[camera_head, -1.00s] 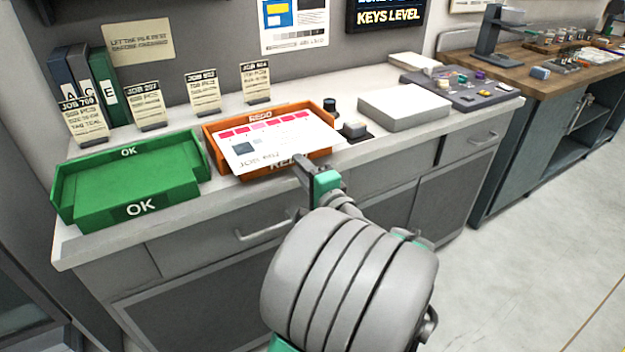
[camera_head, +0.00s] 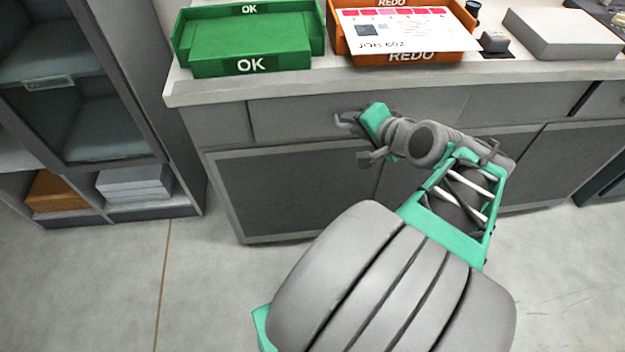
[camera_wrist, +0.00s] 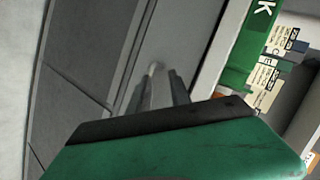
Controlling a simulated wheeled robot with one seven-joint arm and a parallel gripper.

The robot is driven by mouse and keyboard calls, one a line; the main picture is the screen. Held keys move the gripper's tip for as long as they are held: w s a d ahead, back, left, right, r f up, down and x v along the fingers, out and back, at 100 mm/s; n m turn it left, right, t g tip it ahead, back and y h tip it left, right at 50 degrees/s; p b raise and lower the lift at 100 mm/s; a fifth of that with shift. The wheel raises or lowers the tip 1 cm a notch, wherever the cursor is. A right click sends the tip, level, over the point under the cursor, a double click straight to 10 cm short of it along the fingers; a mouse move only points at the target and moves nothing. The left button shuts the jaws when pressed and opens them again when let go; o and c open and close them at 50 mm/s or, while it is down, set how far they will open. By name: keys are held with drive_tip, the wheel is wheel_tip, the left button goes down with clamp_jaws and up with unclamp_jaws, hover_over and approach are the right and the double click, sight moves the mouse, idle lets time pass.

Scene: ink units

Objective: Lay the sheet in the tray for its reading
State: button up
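The printed sheet (camera_head: 400,28), with a row of red and pink patches and the words JOB 602, lies over the orange REDO tray (camera_head: 410,57). It sits askew, and its right corner reaches past the tray's side. The green OK tray (camera_head: 250,40) stands to its left and is empty. My gripper (camera_head: 350,122) is below the counter edge, in front of the drawer front, away from the sheet. In the wrist view its two dark fingers (camera_wrist: 160,90) are apart, with a pale drawer handle (camera_wrist: 154,69) at or just beyond them; contact is unclear.
A grey drawer front (camera_head: 300,120) faces my gripper. A pale block (camera_head: 565,35) and a small grey device (camera_head: 495,42) stand right of the orange tray. An open shelf unit with boxes (camera_head: 135,183) is at the left. Job cards (camera_wrist: 262,80) show in the wrist view.

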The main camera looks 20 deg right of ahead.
drive_tip(key=s+a+f+n+g, duration=0.3)
drive_tip(key=a+n+g, duration=0.1)
drive_tip(key=a+n, duration=0.2)
drive_tip(key=s+a+f+n+g, duration=0.3)
drive_tip(key=s+a+n+g, duration=0.1)
drive_tip(key=a, duration=0.5)
drive_tip(key=shift+s+f+n+g+h, duration=0.35)
drive_tip(key=shift+n+g, duration=0.25)
drive_tip(key=shift+n, duration=0.6)
